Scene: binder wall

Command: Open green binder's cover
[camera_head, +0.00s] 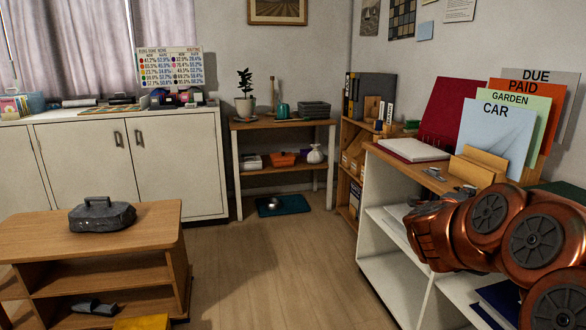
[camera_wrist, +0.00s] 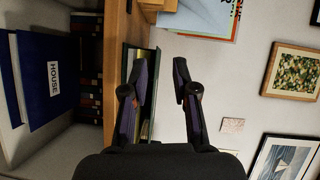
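A dark green binder (camera_head: 562,192) lies on the wooden top of the shelf at the far right in the head view, mostly hidden behind my arm. In the wrist view, which is turned sideways, the green binder (camera_wrist: 156,62) shows edge-on against the brown shelf top, with pale pages between its covers. My gripper (camera_wrist: 162,68) is open and empty. Its left finger overlaps the binder in the picture, and its right finger is over the wall. I cannot tell whether it touches the binder. The fingertips are not clearly seen in the head view.
A red binder (camera_head: 452,110) stands open on the shelf top, beside a wooden holder (camera_head: 478,165) with labelled folders (camera_head: 497,132). A blue HOUSE binder (camera_wrist: 45,78) sits in the shelf below. Pictures (camera_wrist: 292,72) hang on the wall. The floor (camera_head: 270,265) in the middle is clear.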

